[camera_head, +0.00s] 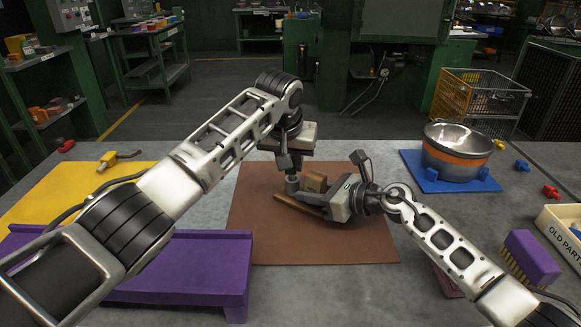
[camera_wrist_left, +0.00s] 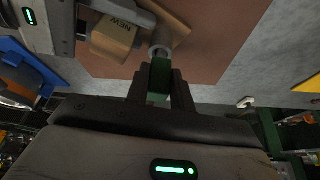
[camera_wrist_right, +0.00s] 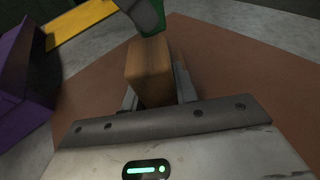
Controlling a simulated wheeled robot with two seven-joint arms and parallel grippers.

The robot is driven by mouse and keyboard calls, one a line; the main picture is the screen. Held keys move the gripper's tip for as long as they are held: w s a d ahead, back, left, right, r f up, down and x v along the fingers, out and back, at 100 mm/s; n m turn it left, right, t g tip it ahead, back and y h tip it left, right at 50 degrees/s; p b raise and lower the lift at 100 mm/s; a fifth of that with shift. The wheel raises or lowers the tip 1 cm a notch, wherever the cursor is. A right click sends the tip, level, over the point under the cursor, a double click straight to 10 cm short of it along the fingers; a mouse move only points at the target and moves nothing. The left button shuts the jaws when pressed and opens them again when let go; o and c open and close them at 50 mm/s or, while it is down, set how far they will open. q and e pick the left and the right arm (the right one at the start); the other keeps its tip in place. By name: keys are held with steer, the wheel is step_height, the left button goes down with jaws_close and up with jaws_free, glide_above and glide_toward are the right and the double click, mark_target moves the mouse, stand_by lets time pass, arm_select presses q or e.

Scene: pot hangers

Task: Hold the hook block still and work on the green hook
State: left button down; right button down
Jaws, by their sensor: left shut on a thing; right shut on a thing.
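The hook block (camera_head: 315,181) is a wooden block marked "NEW" in the left wrist view (camera_wrist_left: 112,38); it stands on the brown mat (camera_head: 340,248). My right gripper (camera_head: 327,196) is shut on it, and the right wrist view shows the wood (camera_wrist_right: 150,68) between the fingers. My left gripper (camera_head: 291,166) points down from above, beside the block. In the left wrist view its fingers are shut on the green hook (camera_wrist_left: 159,80), with a grey cylinder (camera_wrist_left: 160,48) just beyond it. The head view mostly hides the hook; a green part (camera_wrist_right: 149,14) shows in the right wrist view.
A purple bench (camera_head: 190,262) stands at left. A yellow mat (camera_head: 60,195) with a yellow tool (camera_head: 108,160) lies behind it. A steel pot (camera_head: 458,148) sits on a blue trivet (camera_head: 455,184) at right. A purple brush (camera_head: 532,256) and an "OLD PARTS" bin (camera_head: 560,240) are far right.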

arm_select(q)
step_height(320, 180, up, 9)
steer(key=shift+f, duration=0.2)
arm_select(e)
steer(key=shift+d+f, duration=0.15)
steer(key=shift+d, duration=0.05)
steer(key=c, duration=1)
jaws_free()
